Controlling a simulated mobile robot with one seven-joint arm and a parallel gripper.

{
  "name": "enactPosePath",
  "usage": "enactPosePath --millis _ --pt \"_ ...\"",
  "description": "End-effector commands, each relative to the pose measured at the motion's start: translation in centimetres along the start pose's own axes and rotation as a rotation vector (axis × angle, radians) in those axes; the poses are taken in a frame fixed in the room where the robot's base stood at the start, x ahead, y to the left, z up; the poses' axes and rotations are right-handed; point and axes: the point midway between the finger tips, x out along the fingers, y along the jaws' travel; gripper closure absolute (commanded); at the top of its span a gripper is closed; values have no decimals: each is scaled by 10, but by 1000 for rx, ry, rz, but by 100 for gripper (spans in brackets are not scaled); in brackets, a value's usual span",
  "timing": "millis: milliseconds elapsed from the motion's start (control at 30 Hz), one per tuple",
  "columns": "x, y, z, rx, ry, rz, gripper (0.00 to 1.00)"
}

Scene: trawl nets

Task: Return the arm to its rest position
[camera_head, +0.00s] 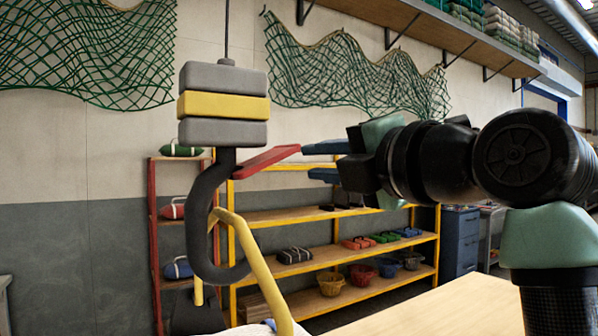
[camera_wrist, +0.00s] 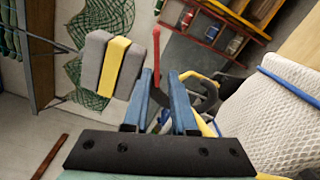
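My gripper (camera_head: 306,162) is at the right of the hanging hook, its two blue fingers pointing left. In the wrist view my gripper (camera_wrist: 160,75) has a clear gap between its fingers and holds nothing. A dark hook (camera_head: 203,215) hangs under a grey and yellow block (camera_head: 223,105). Its red latch (camera_head: 268,160) slants up toward the upper fingertip; I cannot tell if they touch.
A yellow-framed shelf (camera_head: 335,259) with baskets and small bundles stands behind. A red-framed rack (camera_head: 154,230) is left of it. Green nets (camera_head: 350,75) hang on the wall. A pale wooden surface (camera_head: 450,308) is at lower right. White netting (camera_wrist: 270,115) lies right in the wrist view.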

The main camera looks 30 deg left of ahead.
Motion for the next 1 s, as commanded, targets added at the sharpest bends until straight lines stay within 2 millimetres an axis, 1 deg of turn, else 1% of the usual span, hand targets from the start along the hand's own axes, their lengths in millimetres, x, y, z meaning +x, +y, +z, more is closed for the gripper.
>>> enactPosePath --millis 33,100,200,733,867,1000 --pt "-7 -1 0 0 -2 1 75" --pt "-13 -1 0 0 -2 1 75" --pt "-17 0 0 -1 0 0 75" --pt "-18 0 0 8 -5 2 75" --pt "-19 0 5 91 -59 23 75" --pt "-26 -1 16 282 -183 97 75"
